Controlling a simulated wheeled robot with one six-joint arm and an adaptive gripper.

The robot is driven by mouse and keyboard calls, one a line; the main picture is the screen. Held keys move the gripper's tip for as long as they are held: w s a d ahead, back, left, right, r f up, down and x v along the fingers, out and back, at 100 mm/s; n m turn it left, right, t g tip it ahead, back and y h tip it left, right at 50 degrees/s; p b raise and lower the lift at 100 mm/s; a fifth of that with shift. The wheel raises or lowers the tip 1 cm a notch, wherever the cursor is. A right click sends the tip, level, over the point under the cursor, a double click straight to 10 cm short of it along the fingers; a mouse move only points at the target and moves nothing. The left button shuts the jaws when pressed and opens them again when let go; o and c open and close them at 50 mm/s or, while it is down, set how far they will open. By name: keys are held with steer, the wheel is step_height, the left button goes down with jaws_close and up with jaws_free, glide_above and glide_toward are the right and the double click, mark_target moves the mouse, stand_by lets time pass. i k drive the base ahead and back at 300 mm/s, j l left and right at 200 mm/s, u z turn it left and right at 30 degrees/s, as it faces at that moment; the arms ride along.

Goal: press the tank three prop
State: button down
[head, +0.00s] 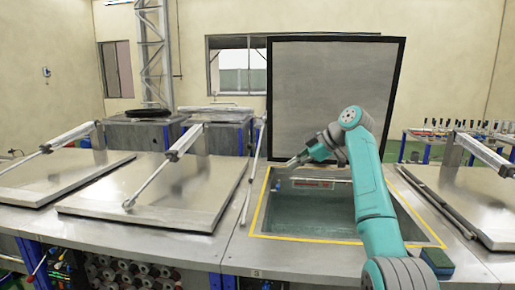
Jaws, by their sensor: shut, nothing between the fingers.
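Tank three (254,236) is an open basin with a yellow edge and greenish liquid inside. A small mark like a 3 shows on the front below it. Its grey, dark-framed lid (320,85) stands upright behind it. A thin slanted rod (250,180), which looks like the prop, stands at the tank's left edge beside the lid. My gripper (291,163) is shut and empty, pointing left over the back of the tank. In the picture it is a little right of the rod and appears apart from it; the depth gap is hard to tell.
Two shut steel lids (165,195) (55,172) with pneumatic cylinders lie to the left. Another shut lid (470,205) with a cylinder lies to the right. A table with bottles stands back right.

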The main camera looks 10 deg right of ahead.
mark_target(250, 180)
steer(key=i+l, duration=0.1)
steer(key=i, duration=1.3)
